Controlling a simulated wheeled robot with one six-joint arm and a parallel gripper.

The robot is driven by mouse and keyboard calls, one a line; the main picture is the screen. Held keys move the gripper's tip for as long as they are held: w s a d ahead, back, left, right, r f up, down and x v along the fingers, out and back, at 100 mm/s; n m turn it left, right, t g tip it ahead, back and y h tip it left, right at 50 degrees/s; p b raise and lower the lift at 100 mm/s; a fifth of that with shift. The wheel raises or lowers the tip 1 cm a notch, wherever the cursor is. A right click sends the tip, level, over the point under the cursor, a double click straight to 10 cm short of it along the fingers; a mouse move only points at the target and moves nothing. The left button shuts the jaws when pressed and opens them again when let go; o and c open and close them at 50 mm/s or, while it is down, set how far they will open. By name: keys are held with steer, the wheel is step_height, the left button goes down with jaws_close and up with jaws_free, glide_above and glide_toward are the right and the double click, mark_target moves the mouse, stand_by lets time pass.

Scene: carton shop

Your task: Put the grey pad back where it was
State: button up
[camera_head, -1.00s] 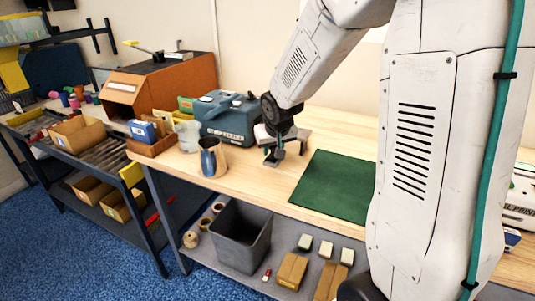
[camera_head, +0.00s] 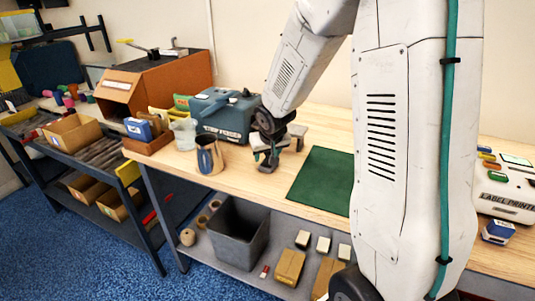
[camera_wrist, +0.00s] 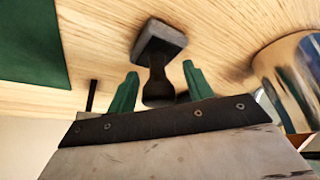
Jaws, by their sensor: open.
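A dark grey square pad (camera_wrist: 160,42) with a black upright handle stands on the wooden bench in the wrist view. It shows small in the head view (camera_head: 268,168), left of the green mat (camera_head: 322,178). My gripper (camera_wrist: 160,72) is open, with one green finger on each side of the handle and a visible gap to it. In the head view my gripper (camera_head: 265,156) is low over the bench at the pad, and partly hides it. I cannot tell whether a finger touches the handle.
A metal jug (camera_head: 209,156) stands close left of my gripper. A label printer (camera_head: 507,193) is at the right. The green mat is bare.

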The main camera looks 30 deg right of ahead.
steer(key=v, duration=1.2)
steer(key=s+a+r+n+g, duration=0.1)
steer(key=s+a+r, duration=0.1)
steer(key=s, duration=0.7)
steer(key=s+a+r+n+g+y, duration=0.1)
steer(key=s+a, duration=0.3)
steer(key=s, duration=0.5)
steer(key=s+a+r+g+y, duration=0.1)
steer(key=s+a+r, duration=0.2)
steer(key=s, duration=0.6)
steer(key=shift+a+r+n+g, duration=0.15)
steer(key=shift+a+n+g, duration=0.25)
steer(key=shift+a, duration=0.15)
steer(key=shift+s, duration=0.25)
